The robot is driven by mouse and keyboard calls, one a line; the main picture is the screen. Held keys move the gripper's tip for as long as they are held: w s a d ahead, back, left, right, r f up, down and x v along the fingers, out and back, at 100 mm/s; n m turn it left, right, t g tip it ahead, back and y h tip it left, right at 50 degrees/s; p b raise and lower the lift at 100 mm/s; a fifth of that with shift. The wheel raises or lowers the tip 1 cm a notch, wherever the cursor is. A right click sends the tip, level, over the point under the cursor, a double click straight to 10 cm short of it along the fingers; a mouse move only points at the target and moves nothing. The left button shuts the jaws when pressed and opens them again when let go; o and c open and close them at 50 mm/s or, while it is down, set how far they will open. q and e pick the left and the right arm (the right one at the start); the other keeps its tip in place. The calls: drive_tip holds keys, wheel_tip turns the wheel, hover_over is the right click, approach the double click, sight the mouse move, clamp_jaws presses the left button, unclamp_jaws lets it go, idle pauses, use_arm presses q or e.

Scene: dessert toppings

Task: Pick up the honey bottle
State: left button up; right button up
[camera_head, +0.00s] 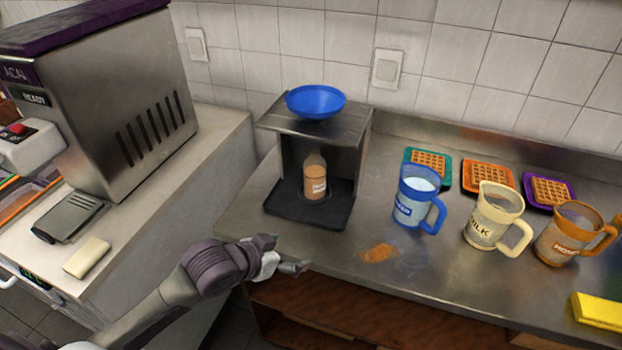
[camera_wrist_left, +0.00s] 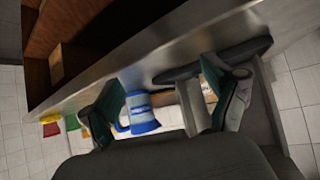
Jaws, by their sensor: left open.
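A small clear bottle (camera_head: 315,180) with orange-brown contents and a pale label stands upright on the black base of a metal stand (camera_head: 352,160); its label is too small to read. My left gripper (camera_head: 283,254) is open and empty at the counter's front edge, in front of and below the stand, apart from the bottle. In the left wrist view its two fingers (camera_wrist_left: 162,98) are spread. A tan patch beside the right finger is partly hidden, and I cannot tell if it is the bottle. My right gripper is not in view.
A blue bowl (camera_head: 316,101) sits on the stand. To the right are a blue jug (camera_head: 409,208), a cream jug (camera_head: 489,222) and an orange jug (camera_head: 562,240), with waffles behind. An orange spill (camera_head: 379,253) lies near the front edge. A yellow sponge (camera_head: 600,310) lies far right.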

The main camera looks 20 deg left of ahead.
sight(307, 171)
use_arm(q)
drive_tip(key=w+a+r+t+h, duration=0.25)
drive_tip(key=w+a+r, duration=0.35)
drive_tip(key=w+r, duration=0.45)
drive_tip(key=shift+y, duration=0.45)
drive_tip(key=p+x, duration=0.1)
drive_tip(key=x, duration=0.7)
drive_tip(key=shift+w+f, duration=0.1)
drive_tip(key=shift+w, duration=0.1)
drive_tip(key=shift+w+d+f+t, duration=0.1)
drive_tip(key=shift+w+d+t, duration=0.15)
drive_tip(key=shift+w, duration=0.1)
drive_tip(key=shift+p+x, duration=0.75)
drive_tip(key=shift+x, duration=1.6)
drive_tip(key=shift+s+f, duration=0.1)
drive_tip(key=shift+c, duration=0.2)
drive_tip(key=c, duration=1.4)
drive_tip(key=shift+c, duration=0.8)
